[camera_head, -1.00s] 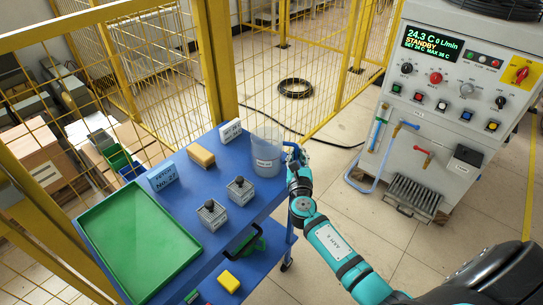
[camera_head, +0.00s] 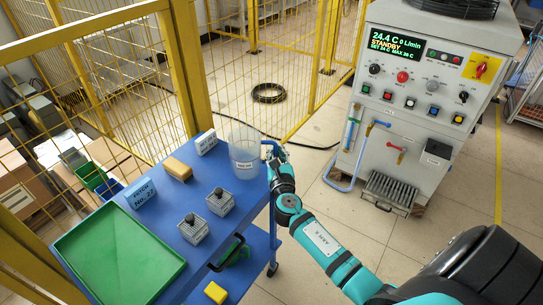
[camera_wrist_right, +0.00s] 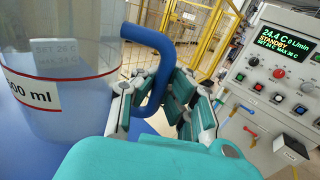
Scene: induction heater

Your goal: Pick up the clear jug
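The clear jug (camera_head: 243,158) is a see-through beaker with a white label and a blue handle (camera_wrist_right: 158,60). My right gripper (camera_head: 272,155) is at the handle, on the jug's right side. In the wrist view the fingers of my right gripper (camera_wrist_right: 152,100) stand on both sides of the handle, close around it. The jug (camera_wrist_right: 60,85) fills the left of that view, its "500 ml" label partly cut off. My left gripper is not in view.
A yellow mesh fence (camera_head: 110,90) stands behind. The heater cabinet (camera_head: 415,125) is at right, with open floor between.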

